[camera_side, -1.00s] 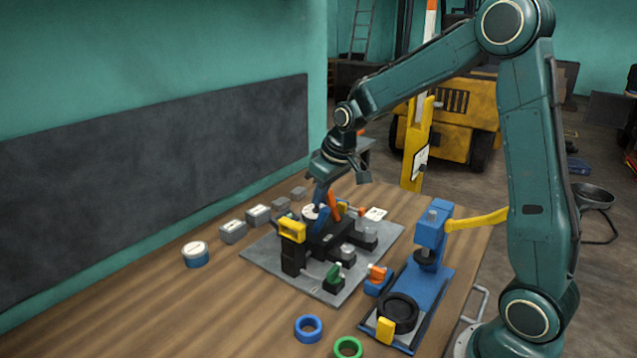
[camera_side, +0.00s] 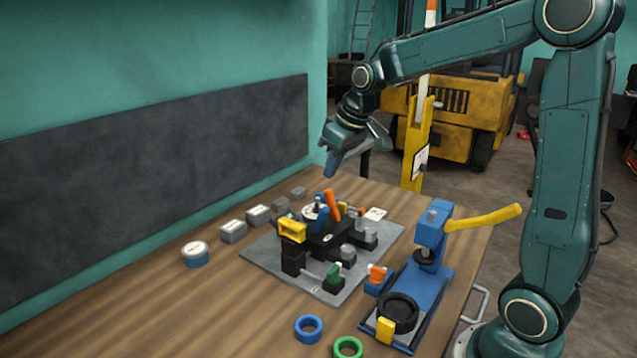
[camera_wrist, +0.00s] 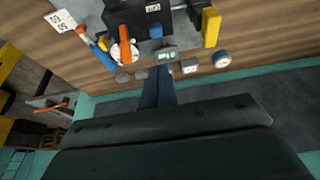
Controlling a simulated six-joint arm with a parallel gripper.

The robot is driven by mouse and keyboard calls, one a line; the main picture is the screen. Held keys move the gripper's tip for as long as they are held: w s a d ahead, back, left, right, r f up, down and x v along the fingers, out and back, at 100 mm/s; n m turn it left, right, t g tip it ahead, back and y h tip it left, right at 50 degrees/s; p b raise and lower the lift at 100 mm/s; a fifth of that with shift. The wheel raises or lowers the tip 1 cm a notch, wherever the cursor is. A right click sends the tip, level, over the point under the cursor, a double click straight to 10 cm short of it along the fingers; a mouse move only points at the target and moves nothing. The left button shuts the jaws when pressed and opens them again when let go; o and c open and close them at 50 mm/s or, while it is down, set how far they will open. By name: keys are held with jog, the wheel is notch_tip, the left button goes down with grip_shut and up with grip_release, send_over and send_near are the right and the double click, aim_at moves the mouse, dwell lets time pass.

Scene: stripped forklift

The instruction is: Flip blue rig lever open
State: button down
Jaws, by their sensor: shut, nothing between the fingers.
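The blue rig (camera_side: 432,255) stands upright on a blue base at the right of the table. Its yellow lever (camera_side: 484,217) sticks out to the right, slanting slightly upward. A black fixture (camera_side: 325,238) on a grey plate is to its left, with an upright orange handle (camera_side: 332,204), which also shows in the wrist view (camera_wrist: 124,36). My gripper (camera_side: 331,171) is shut and empty, in the air above and behind the fixture, well left of the blue rig. In the wrist view its fingers (camera_wrist: 158,88) are together. The blue rig cannot be made out there.
The grey plate (camera_side: 270,259) also carries a yellow block (camera_side: 292,230) and a green-handled clamp (camera_side: 334,274). A blue ring (camera_side: 308,328) and a green ring (camera_side: 348,347) lie at the front. Several grey blocks and a round tin (camera_side: 195,253) are at the left. The front-left table is clear.

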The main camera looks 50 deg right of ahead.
jog(key=shift+s+r, duration=0.45)
jog(key=s+a, duration=0.5)
jog(key=s, duration=0.6)
jog(key=s+a+t, duration=0.1)
jog(key=s+a, duration=0.4)
jog(key=s, duration=0.6)
jog(key=shift+s+r, duration=0.25)
jog(key=shift+r, duration=0.1)
